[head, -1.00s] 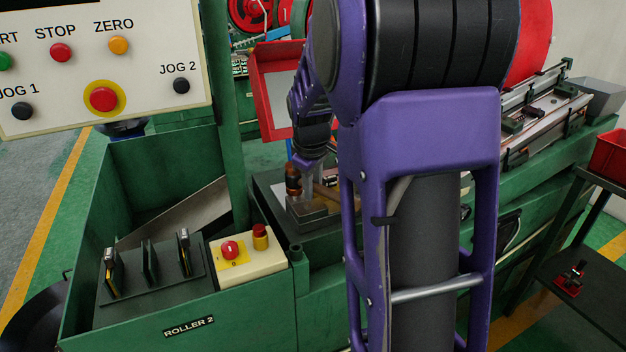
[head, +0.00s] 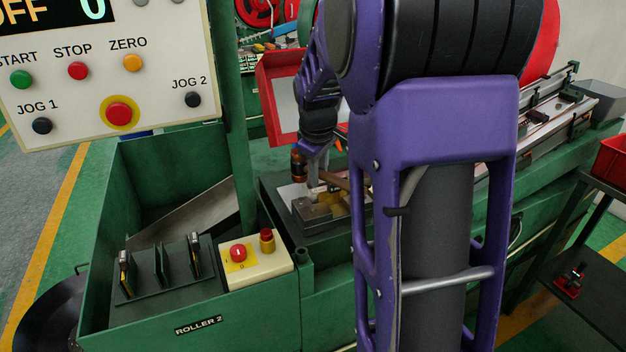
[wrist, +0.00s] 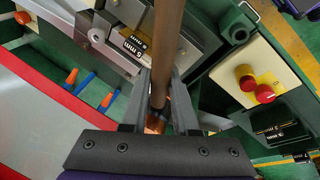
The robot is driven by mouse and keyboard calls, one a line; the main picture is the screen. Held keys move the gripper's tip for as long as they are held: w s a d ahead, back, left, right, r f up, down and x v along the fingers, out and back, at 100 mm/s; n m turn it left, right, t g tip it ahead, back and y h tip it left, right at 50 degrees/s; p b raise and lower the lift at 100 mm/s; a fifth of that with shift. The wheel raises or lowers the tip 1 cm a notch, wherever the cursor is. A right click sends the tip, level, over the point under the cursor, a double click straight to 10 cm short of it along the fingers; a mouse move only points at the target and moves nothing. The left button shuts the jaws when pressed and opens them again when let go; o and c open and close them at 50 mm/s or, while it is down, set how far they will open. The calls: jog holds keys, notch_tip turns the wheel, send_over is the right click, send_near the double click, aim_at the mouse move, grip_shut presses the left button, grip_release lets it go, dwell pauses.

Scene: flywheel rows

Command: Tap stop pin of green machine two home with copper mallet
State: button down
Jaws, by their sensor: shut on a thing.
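My gripper (head: 313,172) is shut on the wooden handle (wrist: 168,50) of the copper mallet. Its copper head (head: 299,165) hangs just left of the fingers in the head view. In the wrist view the copper head (wrist: 155,123) shows partly between the fingers, with my gripper (wrist: 160,100) around the handle. The mallet is above a grey metal block (head: 315,212) on the green machine (head: 330,262) marked ROLLER 2. I cannot make out the stop pin.
A control panel (head: 100,80) hangs at the left. A cream button box (head: 255,267) and a rack of upright plates (head: 162,265) stand on the machine's front left. A red-framed panel (head: 277,95) stands behind my gripper. A dark side table (head: 590,255) is at the right.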

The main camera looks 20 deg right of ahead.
notch_tip(320, 180, up, 3)
jog(key=p, duration=0.3)
jog(key=shift+r, duration=0.15)
jog(key=shift+f+b, duration=0.75)
jog(key=shift+f, duration=0.75)
jog(key=shift+f, duration=0.1)
notch_tip(320, 180, down, 7)
jog(key=b, duration=0.5)
jog(key=shift+w+r+p, duration=0.1)
jog(key=shift+r+p, duration=0.35)
jog(key=shift+r, duration=0.15)
notch_tip(320, 180, up, 5)
jog(key=p, duration=0.4)
